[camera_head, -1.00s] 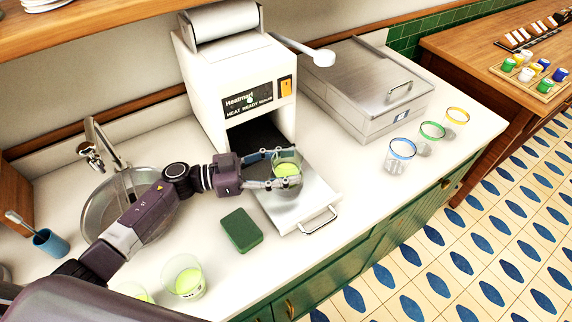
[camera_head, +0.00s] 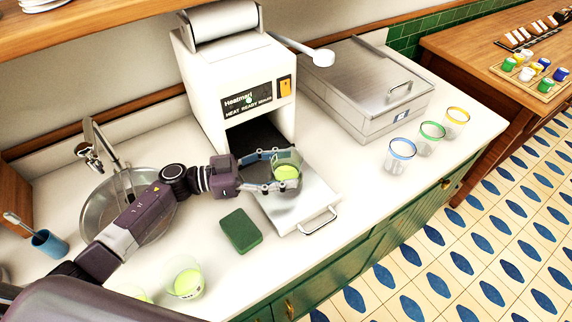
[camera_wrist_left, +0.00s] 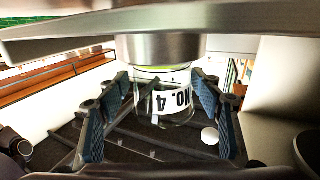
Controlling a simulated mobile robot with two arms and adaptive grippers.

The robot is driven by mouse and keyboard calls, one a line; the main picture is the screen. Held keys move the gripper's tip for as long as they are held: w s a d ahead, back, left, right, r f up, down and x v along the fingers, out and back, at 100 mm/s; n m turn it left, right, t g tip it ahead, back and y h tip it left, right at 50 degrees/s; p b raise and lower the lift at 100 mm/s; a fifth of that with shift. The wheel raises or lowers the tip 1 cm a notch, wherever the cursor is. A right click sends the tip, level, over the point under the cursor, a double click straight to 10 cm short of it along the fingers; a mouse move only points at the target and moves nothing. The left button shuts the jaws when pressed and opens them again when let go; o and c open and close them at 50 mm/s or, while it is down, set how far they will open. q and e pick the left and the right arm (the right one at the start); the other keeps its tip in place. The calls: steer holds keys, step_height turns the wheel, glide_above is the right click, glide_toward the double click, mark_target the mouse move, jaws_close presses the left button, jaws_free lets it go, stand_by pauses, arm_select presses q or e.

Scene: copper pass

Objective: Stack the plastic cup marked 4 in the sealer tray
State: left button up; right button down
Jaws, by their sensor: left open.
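The clear plastic cup marked 4 (camera_head: 287,171) holds pale green contents and is upright over the pulled-out metal sealer tray (camera_head: 317,207). Its "NO. 4" label shows upside down in the left wrist view (camera_wrist_left: 170,103). There, a round metal holder (camera_wrist_left: 160,48) meets the cup's base end; full seating cannot be told. My left gripper (camera_head: 290,173) is open, with its fingers on either side of the cup; in the left wrist view (camera_wrist_left: 160,118) gaps show between pads and cup. The white sealer machine (camera_head: 213,70) stands behind the tray. My right gripper is not in view.
A green sponge (camera_head: 240,230) lies left of the tray. Another cup with green contents (camera_head: 186,279) stands near the front edge. Empty cups with blue (camera_head: 402,149), green (camera_head: 432,131) and orange (camera_head: 457,114) rims stand right, before a metal box (camera_head: 365,85). A sink (camera_head: 105,215) is left.

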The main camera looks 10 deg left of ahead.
arm_select(q)
steer(key=b+v, duration=0.1)
steer(key=v, duration=0.5)
steer(key=shift+a+b, duration=0.15)
steer(key=shift+b, duration=0.2)
steer(key=shift+s+a+r, duration=0.1)
steer(key=shift+a+r, duration=0.05)
steer(key=shift+a, duration=0.2)
steer(key=shift+r, duration=0.1)
